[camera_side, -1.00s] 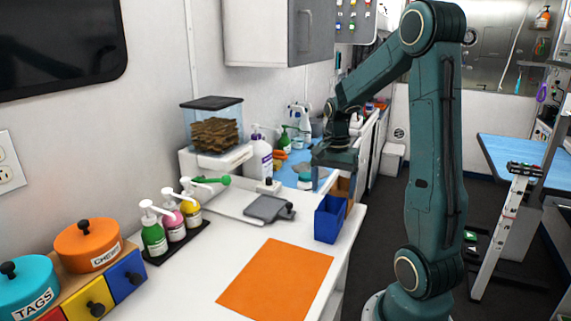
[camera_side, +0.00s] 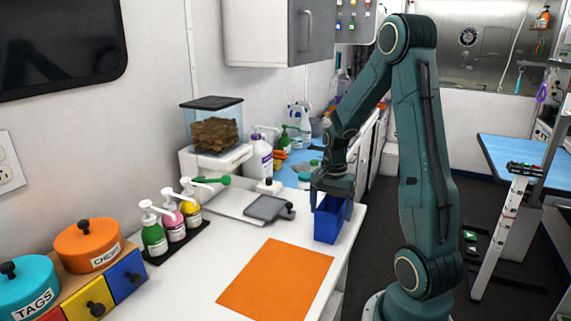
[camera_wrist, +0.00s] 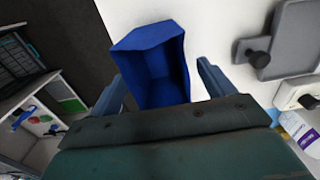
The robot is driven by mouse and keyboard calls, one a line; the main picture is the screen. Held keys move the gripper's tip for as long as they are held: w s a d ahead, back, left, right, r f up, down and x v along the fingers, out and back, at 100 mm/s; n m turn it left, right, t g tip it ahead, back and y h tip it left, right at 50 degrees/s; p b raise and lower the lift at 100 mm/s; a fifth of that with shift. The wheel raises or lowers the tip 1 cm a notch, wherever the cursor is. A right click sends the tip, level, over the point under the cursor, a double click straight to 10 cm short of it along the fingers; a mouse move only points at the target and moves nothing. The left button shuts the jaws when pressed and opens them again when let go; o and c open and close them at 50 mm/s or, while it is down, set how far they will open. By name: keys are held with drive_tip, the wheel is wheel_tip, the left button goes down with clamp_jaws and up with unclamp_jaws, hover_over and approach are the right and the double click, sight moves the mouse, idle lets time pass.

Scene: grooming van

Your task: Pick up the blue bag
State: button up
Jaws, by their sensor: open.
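The blue bag (camera_side: 327,226) stands upright near the right edge of the white counter. It looks like an open-topped box, and its inside looks empty in the wrist view (camera_wrist: 154,78). My gripper (camera_side: 333,205) is at the top of the bag in the side view. In the wrist view, my gripper's open fingers (camera_wrist: 160,82) lie on the left and right of the bag, with a gap on the right side. I cannot tell whether the left finger touches it. The lower part of the bag nearest my wrist is hidden by the gripper body.
A grey scale-like plate (camera_side: 268,208) with a black knob lies left of the bag. An orange mat (camera_side: 275,280) lies in front on the counter. Pump bottles (camera_side: 172,220) stand further left. The counter's right edge is close beside the bag, with dark floor beyond.

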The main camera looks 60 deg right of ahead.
drive_tip(key=shift+f, duration=0.6)
drive_tip(key=c, duration=1.1)
